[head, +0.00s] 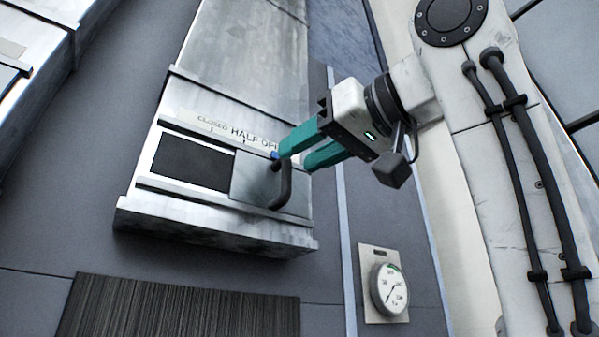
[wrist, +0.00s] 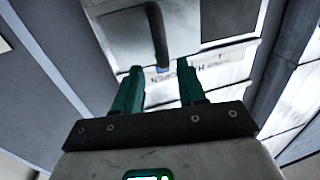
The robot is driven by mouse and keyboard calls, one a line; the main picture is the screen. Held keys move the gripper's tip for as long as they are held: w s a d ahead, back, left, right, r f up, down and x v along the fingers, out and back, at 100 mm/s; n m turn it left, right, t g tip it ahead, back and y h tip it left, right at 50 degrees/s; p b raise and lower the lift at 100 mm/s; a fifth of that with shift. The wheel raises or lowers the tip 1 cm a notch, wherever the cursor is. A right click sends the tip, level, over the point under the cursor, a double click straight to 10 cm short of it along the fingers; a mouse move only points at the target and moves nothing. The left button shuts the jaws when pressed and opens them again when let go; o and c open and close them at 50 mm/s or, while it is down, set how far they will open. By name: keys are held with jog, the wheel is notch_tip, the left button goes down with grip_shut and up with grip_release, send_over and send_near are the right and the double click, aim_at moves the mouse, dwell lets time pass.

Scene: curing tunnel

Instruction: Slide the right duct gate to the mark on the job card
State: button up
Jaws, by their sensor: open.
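The right duct gate is a bare metal plate (head: 247,178) in a slot across the silver duct. A dark bent handle (head: 285,190) stands out from it, also in the wrist view (wrist: 158,35). The plate sits at the right of the slot, leaving a dark opening (head: 193,162) at left. The scale (head: 232,130) above reads CLOSED, HALF and a partly hidden OPEN. A small blue spot (head: 274,155) shows by the fingertip. My gripper (head: 294,163) is open, its teal fingers at the handle's upper end. In the wrist view, the handle lies between and beyond the fingertips (wrist: 160,69); contact is unclear. No job card is visible.
Another metal duct (head: 42,45) stands at far left. A round gauge (head: 388,288) is on the wall at lower right. A dark ribbed panel (head: 180,308) lies below the duct. The wall between the duct and gauge looks clear.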

jog(key=b+v, duration=0.2)
jog(key=v, duration=0.6)
jog(key=shift+s+d, duration=0.2)
jog(key=shift+d, duration=0.1)
